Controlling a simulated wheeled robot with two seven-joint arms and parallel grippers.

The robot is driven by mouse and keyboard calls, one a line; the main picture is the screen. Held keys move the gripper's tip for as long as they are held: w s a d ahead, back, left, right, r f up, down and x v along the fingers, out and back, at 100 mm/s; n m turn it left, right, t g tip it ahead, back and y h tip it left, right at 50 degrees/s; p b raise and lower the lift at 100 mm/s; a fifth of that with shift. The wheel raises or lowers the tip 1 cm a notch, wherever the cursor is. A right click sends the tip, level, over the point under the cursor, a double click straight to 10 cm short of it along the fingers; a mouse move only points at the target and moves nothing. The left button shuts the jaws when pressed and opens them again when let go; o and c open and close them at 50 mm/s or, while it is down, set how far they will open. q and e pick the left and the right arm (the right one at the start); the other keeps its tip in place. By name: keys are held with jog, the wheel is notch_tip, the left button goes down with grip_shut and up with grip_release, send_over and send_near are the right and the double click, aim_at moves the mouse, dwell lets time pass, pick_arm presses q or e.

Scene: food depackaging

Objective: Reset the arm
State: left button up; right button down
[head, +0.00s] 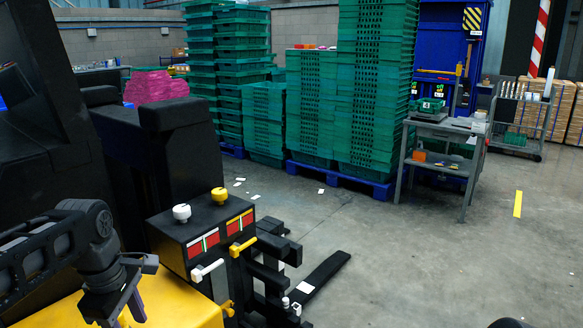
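My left arm comes in from the left edge, and my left gripper (126,314) points down at the lower left, over the yellow body (180,308) of a black and yellow machine. Its two fingers look spread apart, with nothing seen between them; the fingertips are near the bottom edge and partly cut off. My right gripper is not in view. A small dark rounded part shows at the bottom edge right of centre; I cannot tell what it is.
The machine's panel (205,232) with knobs and levers stands close by. A black fork (322,272) lies low on the floor. Green crate stacks (375,90) stand on blue pallets behind. A grey table (440,130) stands right. Floor at the lower right is clear.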

pick_arm(q)
jog(key=w+d+f+m+t+h, duration=0.1)
jog(key=w+d+f+m+t, duration=0.3)
jog(key=w+d+f+m, duration=0.3)
jog(key=d+f+m+h+p, duration=0.1)
jog(key=d+f+m, duration=0.25)
jog(key=f, duration=0.45)
jog(key=d+f+m+h+p, duration=0.1)
jog(key=d+f+m, duration=0.2)
jog(key=d+f, duration=0.35)
jog(key=s+d+f+g+p, duration=0.1)
jog(key=s+d+f, duration=0.1)
jog(key=s+f, duration=0.3)
jog(key=s+d+f+m+g+p, duration=0.1)
jog(key=s+f, duration=0.4)
jog(key=s, duration=0.6)
jog(key=s+d+f+m+g+h+p, duration=0.1)
jog(key=s+d+f+g, duration=0.1)
jog(key=s+d+f, duration=0.2)
jog(key=s+f, duration=0.2)
jog(key=s, duration=0.2)
jog(key=shift+s+d+g, duration=0.25)
jog(key=shift+s+g, duration=0.15)
